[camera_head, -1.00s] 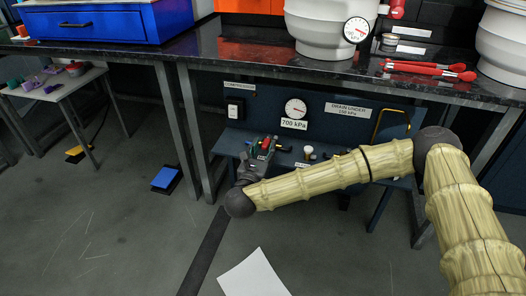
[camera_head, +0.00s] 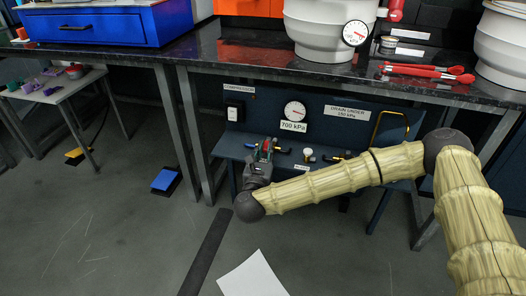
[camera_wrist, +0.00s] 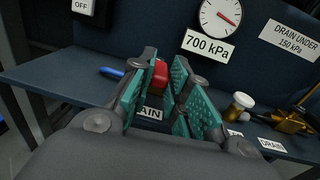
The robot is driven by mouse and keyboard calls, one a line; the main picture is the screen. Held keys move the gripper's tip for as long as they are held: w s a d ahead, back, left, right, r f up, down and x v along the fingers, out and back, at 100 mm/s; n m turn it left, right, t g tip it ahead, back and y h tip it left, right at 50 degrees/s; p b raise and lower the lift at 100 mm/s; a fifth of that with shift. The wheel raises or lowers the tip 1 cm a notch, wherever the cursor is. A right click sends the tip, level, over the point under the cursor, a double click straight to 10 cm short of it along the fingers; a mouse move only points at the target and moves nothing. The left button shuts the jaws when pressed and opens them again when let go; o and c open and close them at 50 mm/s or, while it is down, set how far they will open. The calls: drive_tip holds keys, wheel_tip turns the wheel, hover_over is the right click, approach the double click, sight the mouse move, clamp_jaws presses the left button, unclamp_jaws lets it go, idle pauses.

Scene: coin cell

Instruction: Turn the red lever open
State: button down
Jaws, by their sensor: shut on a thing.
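The red lever (camera_wrist: 158,77) shows between the teal-padded fingers of my gripper (camera_wrist: 162,97) in the wrist view. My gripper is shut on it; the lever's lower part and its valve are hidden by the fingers. A label partly reading "AIN" (camera_wrist: 150,112) lies just below it. In the head view my gripper (camera_head: 263,152) is at the left part of the blue panel's shelf, and the lever is too small there to read its angle.
A gauge (camera_wrist: 220,17) above a "700 kPa" label is on the blue panel behind. A white-capped knob (camera_wrist: 240,104) and a brass valve (camera_wrist: 292,121) stand to the right. A blue handle (camera_wrist: 111,73) is left. The dark tabletop (camera_head: 240,57) overhangs the panel.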

drive_tip(key=d+n+y, duration=0.1)
drive_tip(key=y, duration=0.1)
drive_tip(key=n+y, duration=0.1)
drive_tip(key=y, duration=0.1)
drive_tip(key=d+n+y, duration=0.1)
drive_tip(key=shift+d+n+y, duration=0.3)
drive_tip(key=shift+y, duration=0.1)
drive_tip(key=n+y+b, duration=0.1)
drive_tip(key=d+n+g+y, duration=0.1)
drive_tip(key=y, duration=0.1)
drive_tip(key=d+n+y+b, duration=0.1)
drive_tip(key=y, duration=0.1)
drive_tip(key=shift+w+f+b, duration=0.25)
drive_tip(key=shift+w+b, duration=0.05)
drive_tip(key=n+g+y+b, duration=0.1)
drive_tip(key=d+n+g+y+b, duration=0.1)
drive_tip(key=b, duration=0.1)
drive_tip(key=w+n+y+b, duration=0.1)
drive_tip(key=b, duration=0.1)
drive_tip(key=shift+d+g+y, duration=0.25)
drive_tip(key=shift+g+y, duration=0.15)
drive_tip(key=n+g+y+b, duration=0.1)
drive_tip(key=b, duration=0.1)
drive_tip(key=shift+w+d+b, duration=0.2)
drive_tip(key=shift+b, duration=0.15)
drive_tip(key=shift+r+n+y+b, duration=0.25)
drive_tip(key=shift+n+y+b, duration=0.05)
drive_tip(key=c, duration=1.4)
unclamp_jaws()
